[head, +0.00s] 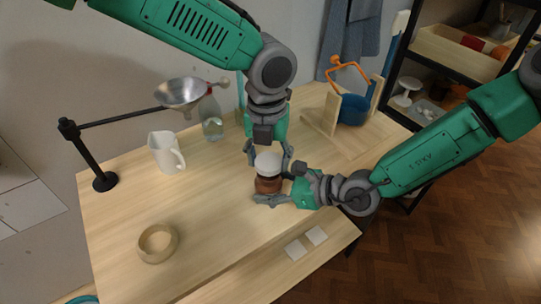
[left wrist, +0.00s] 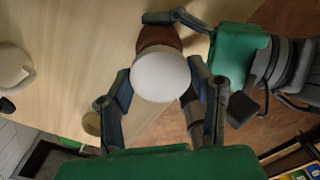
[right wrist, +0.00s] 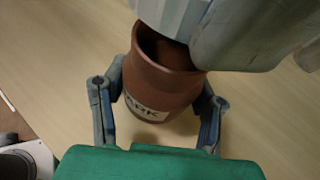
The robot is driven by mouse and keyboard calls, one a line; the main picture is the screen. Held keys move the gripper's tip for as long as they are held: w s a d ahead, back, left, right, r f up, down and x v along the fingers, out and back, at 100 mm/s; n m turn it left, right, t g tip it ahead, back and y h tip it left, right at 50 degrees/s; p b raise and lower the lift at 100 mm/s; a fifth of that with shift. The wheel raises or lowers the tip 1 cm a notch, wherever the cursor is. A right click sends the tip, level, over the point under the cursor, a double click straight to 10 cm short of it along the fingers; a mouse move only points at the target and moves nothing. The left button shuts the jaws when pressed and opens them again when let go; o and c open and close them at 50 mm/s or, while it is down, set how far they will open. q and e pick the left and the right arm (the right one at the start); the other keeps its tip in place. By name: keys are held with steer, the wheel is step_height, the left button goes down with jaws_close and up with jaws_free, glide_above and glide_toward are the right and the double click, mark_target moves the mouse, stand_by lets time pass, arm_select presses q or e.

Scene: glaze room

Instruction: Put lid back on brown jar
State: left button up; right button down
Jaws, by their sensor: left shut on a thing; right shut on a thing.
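The brown jar (head: 268,185) stands at the table's front right; its label shows in the right wrist view (right wrist: 146,112), ending in "RK". My right gripper (head: 279,188) is shut around the jar's body. The white round lid (head: 267,162) is in my left gripper (head: 269,153), whose fingers are shut on its sides. In the left wrist view the lid (left wrist: 160,75) covers part of the jar (left wrist: 158,38). In the right wrist view the jar's mouth is partly open to sight, with the lid above it. Whether lid and rim touch, I cannot tell.
A white pitcher (head: 164,153), a bottle (head: 211,120) and a metal funnel (head: 182,93) on a black stand (head: 104,181) are behind. White tiles (head: 295,250) lie at the front. A blue pot (head: 350,109) stands at the back right.

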mark_target(269, 184)
arm_select(q)
steer(key=shift+d+f, duration=0.9)
steer(key=shift+a, duration=0.75)
steer(key=shift+d+f, duration=0.4)
steer(key=shift+d, duration=0.3)
steer(key=shift+a+f, duration=0.15)
steer(key=shift+a, duration=0.35)
steer(key=m, duration=0.3)
steer(key=shift+m, duration=0.3)
steer(key=m, duration=0.3)
steer(key=shift+d+m, duration=0.15)
steer(key=shift+m, duration=0.25)
steer(key=shift+d+m, duration=0.2)
steer(key=shift+m, duration=1)
